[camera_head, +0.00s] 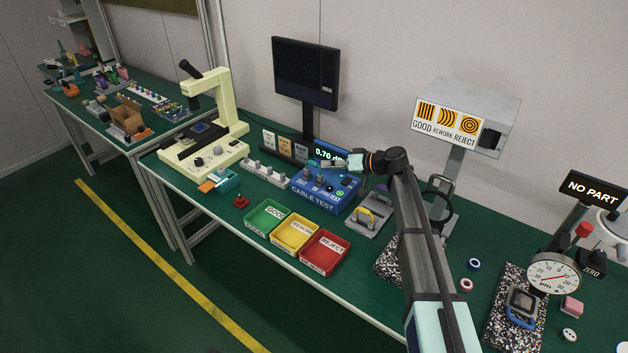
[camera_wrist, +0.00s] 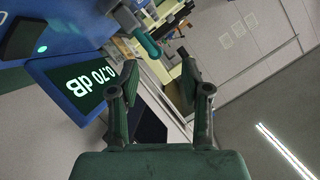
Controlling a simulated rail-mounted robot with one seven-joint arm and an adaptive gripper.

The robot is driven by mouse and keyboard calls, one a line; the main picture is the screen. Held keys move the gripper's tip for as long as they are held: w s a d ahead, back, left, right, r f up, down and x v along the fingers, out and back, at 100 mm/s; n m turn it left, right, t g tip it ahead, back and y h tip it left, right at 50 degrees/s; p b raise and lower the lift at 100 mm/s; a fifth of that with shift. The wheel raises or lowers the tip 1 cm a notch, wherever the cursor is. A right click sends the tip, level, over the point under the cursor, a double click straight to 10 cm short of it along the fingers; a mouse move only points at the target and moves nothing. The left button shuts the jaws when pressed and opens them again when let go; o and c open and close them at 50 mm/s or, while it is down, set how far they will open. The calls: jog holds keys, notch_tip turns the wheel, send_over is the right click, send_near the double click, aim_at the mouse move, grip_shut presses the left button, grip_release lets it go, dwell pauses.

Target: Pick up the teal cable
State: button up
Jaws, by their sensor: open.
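A teal rounded piece, which looks like part of the teal cable (camera_wrist: 148,42), shows in the wrist view just beyond my fingertips, beside the blue tester. It is too small to make out surely in the head view. My gripper (camera_wrist: 161,66) is open, its two fingers apart with nothing between them. In the head view my gripper (camera_head: 326,163) is over the back of the blue cable tester (camera_head: 322,199), in front of its display (camera_head: 328,154). The display reads 0.70 dB, also in the wrist view (camera_wrist: 90,86).
Green (camera_head: 266,228), yellow (camera_head: 283,246) and red (camera_head: 314,267) bins stand at the bench's front edge. A grey fixture with a yellow loop (camera_head: 353,224) is right of the tester. A cream microscope (camera_head: 232,112) stands left, a monitor (camera_head: 306,72) behind.

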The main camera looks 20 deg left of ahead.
aim_at(314, 164)
jog(key=shift+w+a+f+n, duration=0.1)
jog(key=shift+w+f+n, duration=0.25)
jog(key=shift+w, duration=0.25)
jog(key=shift+a+r+y, duration=0.1)
jog(key=shift+a+y, duration=0.2)
jog(key=shift+a, duration=0.25)
jog(key=shift+p+x, duration=1)
jog(key=shift+x, duration=2.1)
jog(key=shift+s, duration=0.1)
grip_shut()
